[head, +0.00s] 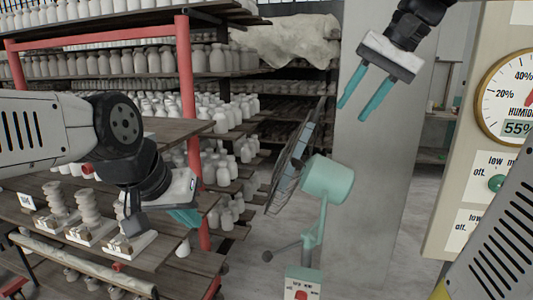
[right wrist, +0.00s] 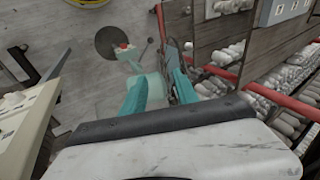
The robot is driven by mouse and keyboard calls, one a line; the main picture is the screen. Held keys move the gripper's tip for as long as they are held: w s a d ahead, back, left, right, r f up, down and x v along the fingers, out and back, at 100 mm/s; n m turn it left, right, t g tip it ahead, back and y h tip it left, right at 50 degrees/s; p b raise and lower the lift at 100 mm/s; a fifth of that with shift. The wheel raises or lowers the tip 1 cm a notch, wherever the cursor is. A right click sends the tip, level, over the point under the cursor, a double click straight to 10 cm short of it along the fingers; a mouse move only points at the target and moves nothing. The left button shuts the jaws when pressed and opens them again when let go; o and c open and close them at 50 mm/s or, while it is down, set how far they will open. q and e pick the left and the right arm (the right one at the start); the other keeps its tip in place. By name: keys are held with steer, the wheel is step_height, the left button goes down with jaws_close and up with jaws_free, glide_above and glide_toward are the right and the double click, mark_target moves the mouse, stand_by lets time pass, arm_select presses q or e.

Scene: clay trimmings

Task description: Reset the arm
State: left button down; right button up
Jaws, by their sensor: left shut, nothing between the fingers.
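My left gripper (head: 187,217) is at the left in the head view, in front of the wooden shelves. Its teal fingers are together and hold nothing. My right gripper (head: 364,97) is raised at the top right in the head view, in front of a grey pillar. Its two teal fingers are apart, point down and left, and have nothing between them. In the right wrist view the same open fingers (right wrist: 158,88) show, with the floor and the fan beyond them.
Wooden shelves (head: 160,131) with many pale bottles and a red post (head: 186,90) fill the left. A teal fan (head: 325,180) stands in the middle. A panel with a humidity dial (head: 510,90) is at the right. Grey floor (head: 255,235) shows near the fan.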

steer(key=s+a+f+n+t+h, duration=0.1)
steer(key=s+a+f, duration=0.1)
steer(key=s+f, duration=0.3)
steer(key=s+a+f+n+t+h, duration=0.1)
steer(key=s+f, duration=0.5)
steer(key=f, duration=0.8)
steer(key=shift+a+f+n+t, duration=0.25)
steer(key=shift+a+n+t, duration=0.25)
steer(key=shift+n+t, duration=0.15)
